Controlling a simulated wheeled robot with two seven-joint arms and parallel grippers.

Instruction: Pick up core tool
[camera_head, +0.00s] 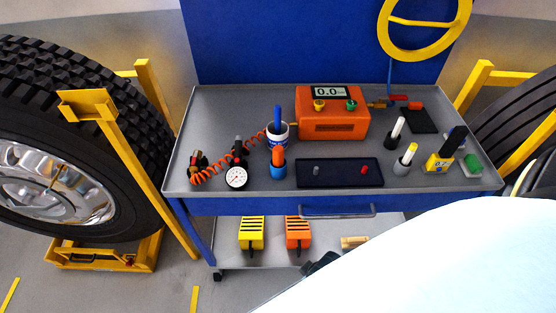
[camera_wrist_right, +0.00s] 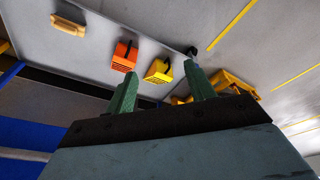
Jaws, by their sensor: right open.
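I cannot tell for sure which item is the core tool. Candidates stand on the blue cart's grey top (camera_head: 230,105) in the head view: an orange-and-blue handled tool (camera_head: 278,162), a white-topped tool in a grey holder (camera_head: 397,132) and a yellow-and-white-topped one (camera_head: 407,160). A black tray (camera_head: 340,173) holds a small grey piece (camera_head: 316,171) and a small red piece (camera_head: 363,170). My right gripper (camera_wrist_right: 161,72) shows two green fingers spread apart with nothing between them. In the head view my white arm hides the lower right. My left gripper is out of view.
An orange gauge box (camera_head: 333,125), a cup with a blue item (camera_head: 278,133), a dial gauge with a coiled hose (camera_head: 235,177) and a yellow device (camera_head: 440,162) crowd the top. Yellow (camera_head: 251,233) and orange (camera_head: 298,233) chocks sit below. A wheel (camera_head: 60,130) stands left.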

